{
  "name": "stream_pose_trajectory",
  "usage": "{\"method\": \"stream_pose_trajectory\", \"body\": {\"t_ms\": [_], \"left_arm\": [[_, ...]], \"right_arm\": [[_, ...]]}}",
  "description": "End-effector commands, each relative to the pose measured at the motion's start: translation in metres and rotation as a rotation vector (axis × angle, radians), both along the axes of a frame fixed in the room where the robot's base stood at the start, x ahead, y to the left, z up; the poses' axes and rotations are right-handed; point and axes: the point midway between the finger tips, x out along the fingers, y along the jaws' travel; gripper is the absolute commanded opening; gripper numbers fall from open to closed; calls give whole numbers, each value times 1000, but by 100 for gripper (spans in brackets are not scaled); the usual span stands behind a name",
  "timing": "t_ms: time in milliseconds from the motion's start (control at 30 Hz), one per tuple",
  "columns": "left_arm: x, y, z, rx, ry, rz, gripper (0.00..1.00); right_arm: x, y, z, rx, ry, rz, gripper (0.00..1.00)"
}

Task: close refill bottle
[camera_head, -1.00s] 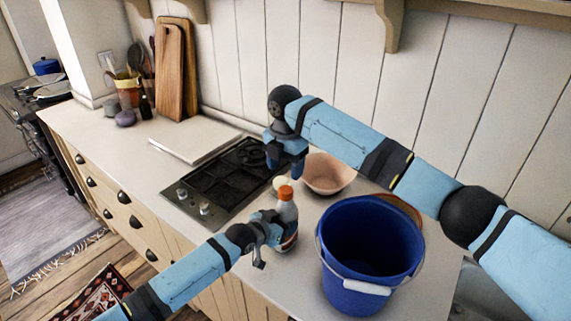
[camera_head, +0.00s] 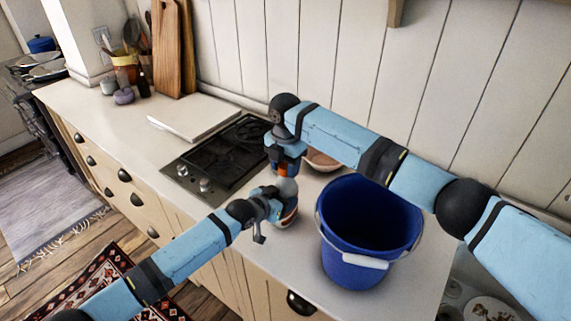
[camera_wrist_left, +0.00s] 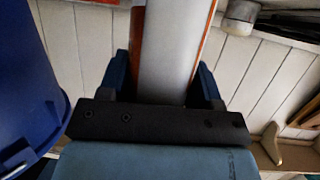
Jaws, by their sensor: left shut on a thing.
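The refill bottle (camera_head: 287,187) stands upright on the counter, a pale bottle with an orange cap (camera_head: 285,170). My left gripper (camera_head: 279,208) is shut on its body from the left side. In the left wrist view the pale bottle (camera_wrist_left: 172,45) fills the space between the fingers of my left gripper (camera_wrist_left: 163,85). My right gripper (camera_head: 285,166) points down from above, with its fingers on either side of the orange cap. I cannot tell whether these fingers press on the cap.
A large blue bucket (camera_head: 345,262) stands close to the right of the bottle. A pinkish bowl (camera_head: 322,160) is behind, partly hidden by my right arm. A black hob (camera_head: 215,160) lies to the left, with a white board (camera_head: 190,121) beyond it. The counter's front edge is near.

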Motion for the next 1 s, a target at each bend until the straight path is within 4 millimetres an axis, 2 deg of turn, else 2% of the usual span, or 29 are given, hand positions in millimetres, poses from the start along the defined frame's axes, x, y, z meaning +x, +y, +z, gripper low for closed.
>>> {"method": "stream_pose_trajectory", "body": {"t_ms": [33,100,133,367,567,1000], "left_arm": [[0,0,0,0,0,0,0],[0,0,0,0,0,0,0],[0,0,0,0,0,0,0],[0,0,0,0,0,0,0],[0,0,0,1,-1,0,0],[0,0,0,0,0,0,0]], "right_arm": [[0,0,0,0,0,0,31],[0,0,0,0,0,0,15],[0,0,0,0,0,0,12],[-1,0,0,1,2,-68,12],[-1,1,-1,2,3,-470,12],[-1,1,-1,1,5,-1557,12]]}}
